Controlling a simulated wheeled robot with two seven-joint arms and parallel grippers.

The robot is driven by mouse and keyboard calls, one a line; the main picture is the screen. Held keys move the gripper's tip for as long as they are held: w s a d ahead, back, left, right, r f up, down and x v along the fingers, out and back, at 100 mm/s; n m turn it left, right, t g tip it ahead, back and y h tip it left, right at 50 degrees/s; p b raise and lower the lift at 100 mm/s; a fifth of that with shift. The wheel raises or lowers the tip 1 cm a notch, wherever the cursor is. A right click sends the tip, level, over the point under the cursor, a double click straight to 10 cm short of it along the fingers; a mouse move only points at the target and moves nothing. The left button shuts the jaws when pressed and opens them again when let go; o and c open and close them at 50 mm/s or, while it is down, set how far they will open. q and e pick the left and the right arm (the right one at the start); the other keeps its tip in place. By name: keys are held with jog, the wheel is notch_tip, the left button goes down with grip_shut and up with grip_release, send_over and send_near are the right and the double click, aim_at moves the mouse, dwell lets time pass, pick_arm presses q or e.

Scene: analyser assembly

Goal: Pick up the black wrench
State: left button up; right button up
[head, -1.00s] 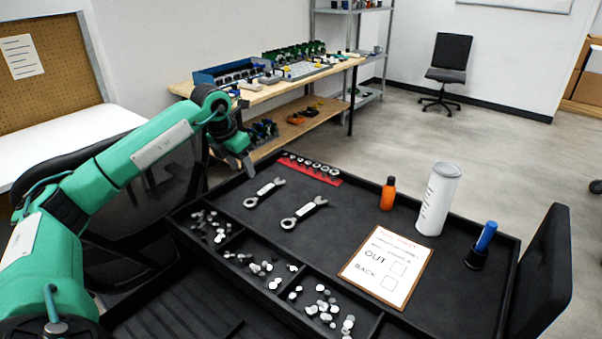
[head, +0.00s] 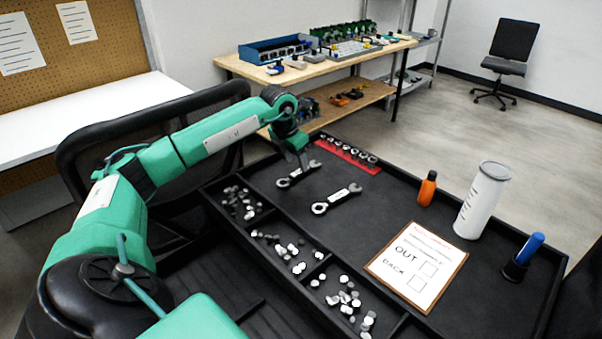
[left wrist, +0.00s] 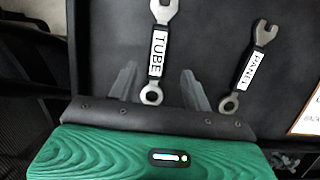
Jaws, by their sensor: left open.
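Two wrenches with silver ends and black handles bearing white labels lie on the black tray (head: 400,190). The one labelled TUBE (head: 297,175) is farther back; it also shows in the left wrist view (left wrist: 158,50). The one labelled PANEL (head: 337,199) is nearer and to the right, and also shows in the left wrist view (left wrist: 250,68). My left gripper (head: 303,157) is open and empty, just over the TUBE wrench. In the left wrist view its fingers (left wrist: 160,84) stand either side of that wrench's ring end. The exact height gap cannot be told. My right gripper is not in view.
A red strip with several sockets (head: 347,154) lies behind the wrenches. Compartments with small metal parts (head: 290,250) are in front. An orange bottle (head: 427,190), white cylinder (head: 482,200), checklist board (head: 417,267) and blue-handled item (head: 524,254) stand or lie to the right.

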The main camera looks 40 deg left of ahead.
aim_at(299, 171)
pick_arm(q)
jog(key=x, duration=0.4)
jog(key=shift+w+a+f, duration=0.15)
jog(key=shift+a+f, duration=0.1)
grip_shut()
jog(key=shift+r, duration=0.15)
